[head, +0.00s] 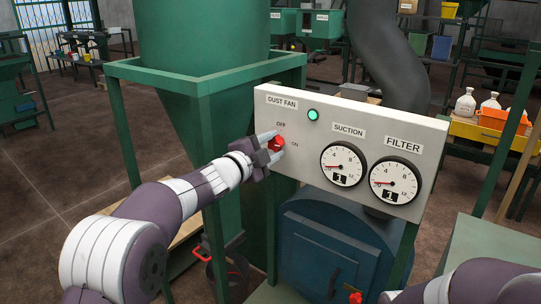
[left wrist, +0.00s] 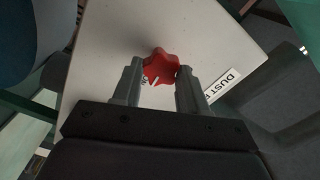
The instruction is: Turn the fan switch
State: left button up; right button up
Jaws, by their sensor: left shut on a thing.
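The fan switch is a red knob (head: 277,143) on the white panel (head: 330,113), below the "DUST FAN" label (head: 282,103) and between the "OFF" and "ON" marks. My left gripper (head: 270,145) reaches the panel from the left with its fingers on either side of the knob, shut on it. In the left wrist view the red knob (left wrist: 160,66) shows between the two grey fingertips, with a white pointer line on its face. A green lamp (head: 313,115) glows above and right of the knob. My right gripper is not in view; only part of that arm shows at bottom right.
Two gauges marked "SUCTION" (head: 343,164) and "FILTER" (head: 395,182) sit right of the knob. A green frame (head: 205,85) and hopper stand behind and left of the panel. A blue drum (head: 335,245) is below it. Open floor lies at the left.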

pick_arm(q)
jog(key=shift+f+m+b, duration=0.15)
jog(key=shift+m+b, duration=0.2)
jog(key=shift+m, duration=0.15)
jog(key=o, duration=1.1)
jog(key=shift+c, duration=0.2)
jog(key=b+v, duration=0.2)
jog(key=v, duration=1)
jog(key=shift+s+a, duration=0.15)
jog(key=shift+s, duration=0.2)
